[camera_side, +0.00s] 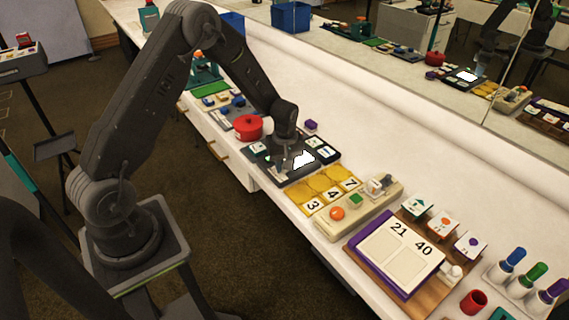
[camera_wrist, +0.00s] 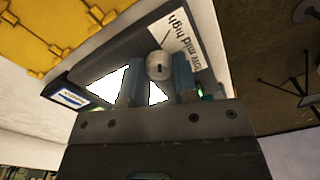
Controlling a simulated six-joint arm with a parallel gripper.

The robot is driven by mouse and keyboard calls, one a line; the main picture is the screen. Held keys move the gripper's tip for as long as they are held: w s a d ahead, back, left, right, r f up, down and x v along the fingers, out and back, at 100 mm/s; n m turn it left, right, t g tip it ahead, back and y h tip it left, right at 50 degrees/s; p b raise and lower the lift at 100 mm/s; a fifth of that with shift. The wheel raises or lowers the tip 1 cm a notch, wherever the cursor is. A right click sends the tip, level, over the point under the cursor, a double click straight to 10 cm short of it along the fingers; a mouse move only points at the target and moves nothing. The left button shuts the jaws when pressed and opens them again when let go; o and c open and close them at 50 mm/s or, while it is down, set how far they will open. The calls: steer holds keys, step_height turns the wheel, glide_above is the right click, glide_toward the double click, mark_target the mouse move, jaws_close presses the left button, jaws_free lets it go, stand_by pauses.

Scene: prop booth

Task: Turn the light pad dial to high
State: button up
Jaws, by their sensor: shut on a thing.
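The light pad (camera_side: 318,166) is a dark flat box on the white bench, with a brightly lit white panel (camera_side: 303,160). In the wrist view its dial (camera_wrist: 160,66) is a round pale knob with a dark mark, beside a white label (camera_wrist: 185,40) reading low, mid, high. My gripper (camera_wrist: 158,74) has one finger on each side of the dial and is shut on it. I cannot tell for sure which word the dial points at. In the side view my gripper (camera_side: 281,164) is down at the near left part of the pad, and the dial is hidden.
A red round pot (camera_side: 248,127) stands close left of the pad. Yellow number tiles (camera_side: 333,194) adjoin it on the right, followed by a beige box with an orange button (camera_side: 337,213). A small purple block (camera_side: 311,126) sits behind. The bench behind the pad is mostly clear.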

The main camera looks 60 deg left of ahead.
steer(key=o, duration=0.9)
steer(key=shift+o, duration=0.2)
step_height(320, 180, up, 14)
stand_by(0.4)
steer(key=s+d+r+m+t, duration=0.2)
steer(key=s+d+r+m, duration=0.15)
steer(key=r, duration=0.45)
steer(key=s+d+r+m+t, duration=0.1)
steer(key=s+d+r+m, duration=0.1)
steer(key=s, duration=0.4)
steer(key=s+d+r+m+t, duration=0.1)
steer(key=s+d+r+m, duration=0.1)
steer(key=s+d+m, duration=0.2)
steer(key=s+d+r+m+t, duration=0.1)
steer(key=s+d+r+m, duration=0.2)
steer(key=s, duration=0.6)
steer(key=shift+s+d+m+t, duration=0.35)
steer(key=shift+m+t, duration=0.05)
steer(key=shift+m, duration=0.35)
